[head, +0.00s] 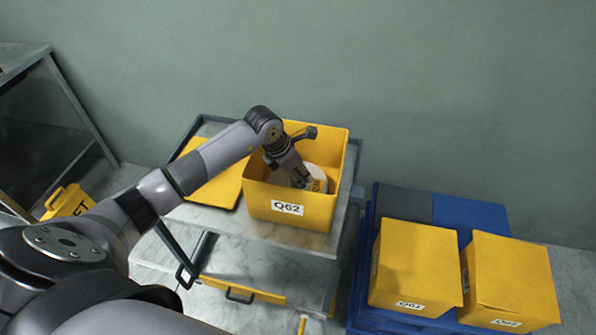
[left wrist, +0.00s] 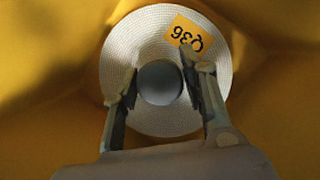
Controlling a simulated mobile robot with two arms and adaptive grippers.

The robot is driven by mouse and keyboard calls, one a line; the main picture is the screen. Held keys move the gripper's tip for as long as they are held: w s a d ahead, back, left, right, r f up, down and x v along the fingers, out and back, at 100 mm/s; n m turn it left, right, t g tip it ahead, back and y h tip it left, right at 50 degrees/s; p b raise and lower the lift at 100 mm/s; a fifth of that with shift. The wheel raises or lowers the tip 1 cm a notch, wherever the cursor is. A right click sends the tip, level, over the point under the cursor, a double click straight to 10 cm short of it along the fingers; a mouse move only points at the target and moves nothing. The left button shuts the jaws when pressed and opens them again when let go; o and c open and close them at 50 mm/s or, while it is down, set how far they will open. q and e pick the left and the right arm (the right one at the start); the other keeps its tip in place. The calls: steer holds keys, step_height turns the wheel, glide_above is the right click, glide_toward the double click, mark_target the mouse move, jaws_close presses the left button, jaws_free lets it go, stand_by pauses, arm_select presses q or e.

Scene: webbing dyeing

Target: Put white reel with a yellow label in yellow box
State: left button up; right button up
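The white reel with a yellow label (head: 317,172) is inside the yellow box (head: 262,206) marked Q62, which stands open on the grey cart. In the left wrist view the reel (left wrist: 150,40) shows face-on, with a grey round centre and an orange-yellow label reading Q36 upside down. Yellow box walls surround it. My left gripper (head: 303,181) reaches down into the box at the reel. Its fingers (left wrist: 163,88) are spread apart, one on each side of the grey centre; I cannot tell whether they touch the reel. My right gripper is not in view.
A yellow lid or panel (head: 213,186) lies left of the box on the cart (head: 230,222). Two closed yellow boxes (head: 415,262) (head: 512,280) stand on a blue base at the right. A yellow sign (head: 66,201) and a metal rack are at the left.

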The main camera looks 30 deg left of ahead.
arm_select(q)
steer(key=shift+o, duration=1.4)
steer(key=shift+r, duration=0.1)
steer(key=v, duration=1.2)
steer(key=shift+b, duration=0.45)
